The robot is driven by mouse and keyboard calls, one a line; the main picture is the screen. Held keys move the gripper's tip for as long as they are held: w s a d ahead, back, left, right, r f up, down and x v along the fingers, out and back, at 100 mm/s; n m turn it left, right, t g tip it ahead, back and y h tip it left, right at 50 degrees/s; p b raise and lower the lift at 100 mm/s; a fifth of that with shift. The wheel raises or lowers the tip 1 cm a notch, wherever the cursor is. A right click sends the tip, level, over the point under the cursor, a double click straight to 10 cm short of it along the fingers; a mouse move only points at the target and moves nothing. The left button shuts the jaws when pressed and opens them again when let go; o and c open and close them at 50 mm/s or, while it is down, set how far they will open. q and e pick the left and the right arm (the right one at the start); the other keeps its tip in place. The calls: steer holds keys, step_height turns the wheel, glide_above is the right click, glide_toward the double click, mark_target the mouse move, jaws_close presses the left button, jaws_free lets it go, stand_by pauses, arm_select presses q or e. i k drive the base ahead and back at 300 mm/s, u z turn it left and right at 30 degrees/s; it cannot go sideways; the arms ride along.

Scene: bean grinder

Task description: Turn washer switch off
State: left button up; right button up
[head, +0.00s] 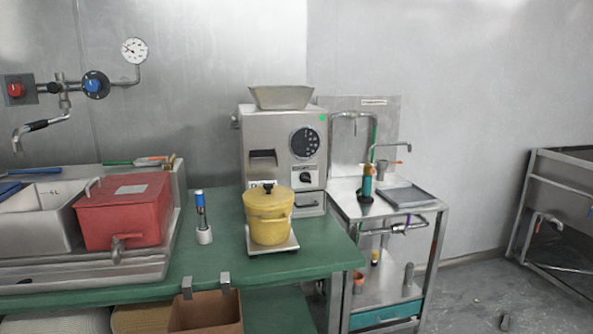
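No part is clearly marked as a washer switch. A steel cart (350,208) with a rinse-tap fitting (367,182) and a curved spout stands right of centre. A lever or handle (408,226) shows under its top; its setting is too small to read. A grey machine (285,150) on the green table has a dark round panel (305,142) and a black rotary knob (305,178). On the left wall, a pipe fitting carries a red knob (16,90) and a blue knob (93,86).
A yellow lidded pot (269,220) stands on a small scale before the machine. A red box (125,210) and a white bin (35,222) sit at left. Floor is open right of the cart, before a steel sink (565,185).

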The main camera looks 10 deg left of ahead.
mark_target(305, 177)
steer(key=u, duration=0.15)
steer(key=i, duration=0.3)
steer(key=u, duration=0.1)
steer(key=k, duration=0.5)
steer(key=z, duration=0.7)
steer(key=i, duration=1.1)
steer(key=z, duration=0.05)
